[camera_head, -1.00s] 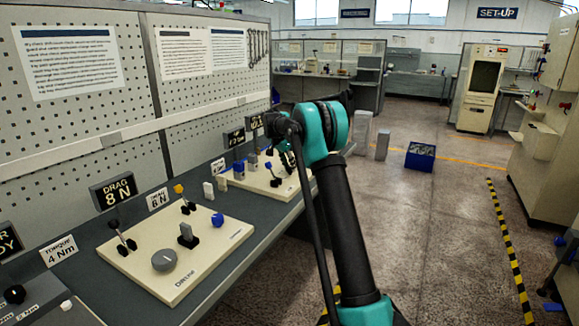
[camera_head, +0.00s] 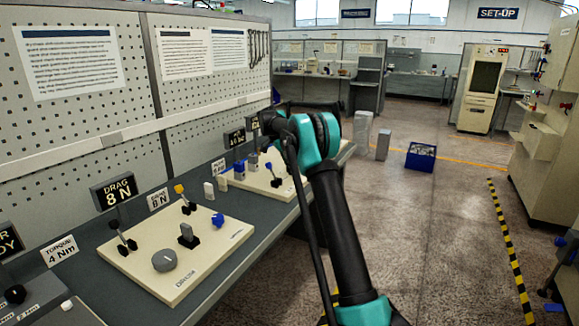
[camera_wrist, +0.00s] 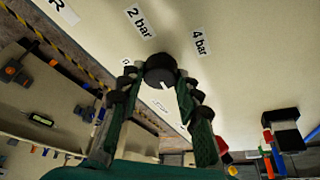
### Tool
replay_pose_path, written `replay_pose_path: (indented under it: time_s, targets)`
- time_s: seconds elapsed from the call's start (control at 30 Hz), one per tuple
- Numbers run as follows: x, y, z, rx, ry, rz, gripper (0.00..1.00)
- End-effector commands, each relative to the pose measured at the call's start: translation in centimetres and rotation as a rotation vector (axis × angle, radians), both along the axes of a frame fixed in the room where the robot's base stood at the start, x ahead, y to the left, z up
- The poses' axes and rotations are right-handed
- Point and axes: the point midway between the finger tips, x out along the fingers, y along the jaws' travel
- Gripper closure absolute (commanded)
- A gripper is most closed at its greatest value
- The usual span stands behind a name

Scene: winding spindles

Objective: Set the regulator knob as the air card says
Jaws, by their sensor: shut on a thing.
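In the wrist view the regulator knob (camera_wrist: 160,68), dark and round, stands on a pale panel. My gripper (camera_wrist: 160,84) has its two fingers on either side of the knob and is shut on it. A small white mark shows at the knob's lower edge. The printed labels "2 bar" (camera_wrist: 141,20) and "4 bar" (camera_wrist: 199,41) lie beyond the knob; other scale marks are cut off or unclear. In the head view my arm hides the gripper and knob. Small cards and a dark sign (camera_head: 234,138) stand behind the far panel, too small to read surely.
The near cream panel (camera_head: 205,275) carries levers, a grey dial (camera_head: 165,260) and a blue knob (camera_head: 218,220). Signs reading "DRAG 8 N" (camera_head: 114,189) and "TORQUE 4 Nm" (camera_head: 59,250) stand behind. A blue bin (camera_head: 421,157) is on the floor; the aisle is open.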

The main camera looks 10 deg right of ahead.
Motion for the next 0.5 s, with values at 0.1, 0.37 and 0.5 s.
replay_pose_path:
  time_s: [0.1,0.37,0.5]
  targets:
    - [0.02,0.05,0.00,0.001,-0.001,0.000,0.96]
    - [0.01,0.04,0.00,0.000,-0.001,0.000,0.46]
    - [0.01,0.01,0.00,0.000,-0.001,0.001,0.46]
